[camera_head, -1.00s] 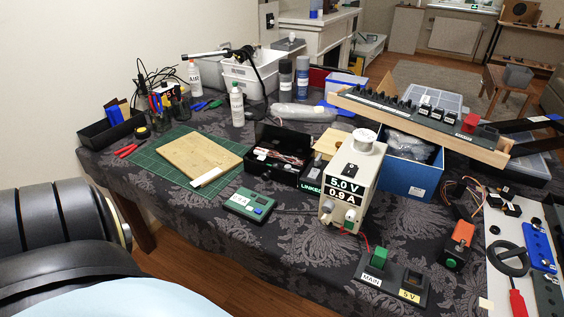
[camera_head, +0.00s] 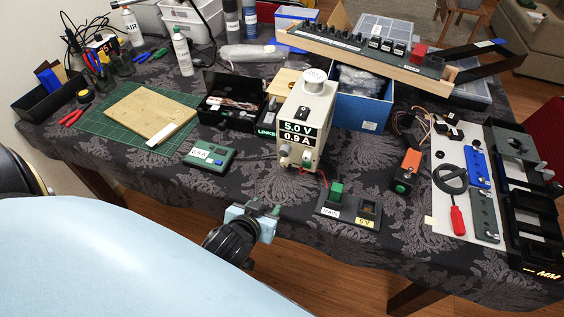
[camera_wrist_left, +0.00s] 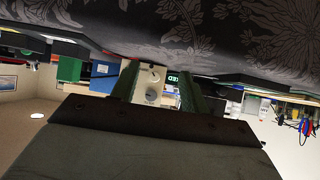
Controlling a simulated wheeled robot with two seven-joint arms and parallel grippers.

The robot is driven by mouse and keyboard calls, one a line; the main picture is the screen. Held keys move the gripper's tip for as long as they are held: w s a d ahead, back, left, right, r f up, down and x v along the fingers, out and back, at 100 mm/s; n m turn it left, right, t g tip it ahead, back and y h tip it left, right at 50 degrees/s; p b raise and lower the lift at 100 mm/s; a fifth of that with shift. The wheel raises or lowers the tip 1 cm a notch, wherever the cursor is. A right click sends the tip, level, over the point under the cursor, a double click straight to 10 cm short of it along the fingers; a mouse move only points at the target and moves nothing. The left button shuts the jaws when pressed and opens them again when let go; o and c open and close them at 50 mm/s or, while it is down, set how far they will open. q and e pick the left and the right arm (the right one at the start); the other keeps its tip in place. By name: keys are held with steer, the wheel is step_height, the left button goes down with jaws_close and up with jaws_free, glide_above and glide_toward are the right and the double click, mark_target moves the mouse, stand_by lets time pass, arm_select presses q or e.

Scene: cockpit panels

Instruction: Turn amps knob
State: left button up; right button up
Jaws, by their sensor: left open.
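The cream power supply (camera_head: 303,115) stands upright near the table's front edge, its display reading 5.0 V and 0.9 A. Low on its front are a left knob (camera_head: 284,150) and a right knob (camera_head: 308,155). I cannot read which is the amps knob. My left gripper (camera_head: 254,217) is open and empty, in front of and below the power supply, apart from it. In the left wrist view, the supply's front (camera_wrist_left: 148,86) shows between the open fingers, with a grey knob (camera_wrist_left: 152,95) and a pale knob (camera_wrist_left: 155,76). My right gripper is not in view.
A green meter box (camera_head: 209,157) lies left of the supply. A switch panel (camera_head: 346,209) marked MAIN and 5 V sits to its right at the front. A blue box (camera_head: 361,108) stands behind right. The cloth between meter and supply is mostly clear.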

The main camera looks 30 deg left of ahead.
arm_select(q)
step_height(320, 180, up, 4)
steer(key=a+r+t, duration=0.1)
steer(key=n+t+b, duration=0.1)
steer(key=b, duration=0.1)
glide_toward(284, 164)
steer(key=shift+y, duration=0.3)
steer(key=x, duration=0.8)
steer(key=shift+w+d+f, duration=0.1)
steer(key=shift+f, duration=0.1)
steer(key=shift+w, duration=0.15)
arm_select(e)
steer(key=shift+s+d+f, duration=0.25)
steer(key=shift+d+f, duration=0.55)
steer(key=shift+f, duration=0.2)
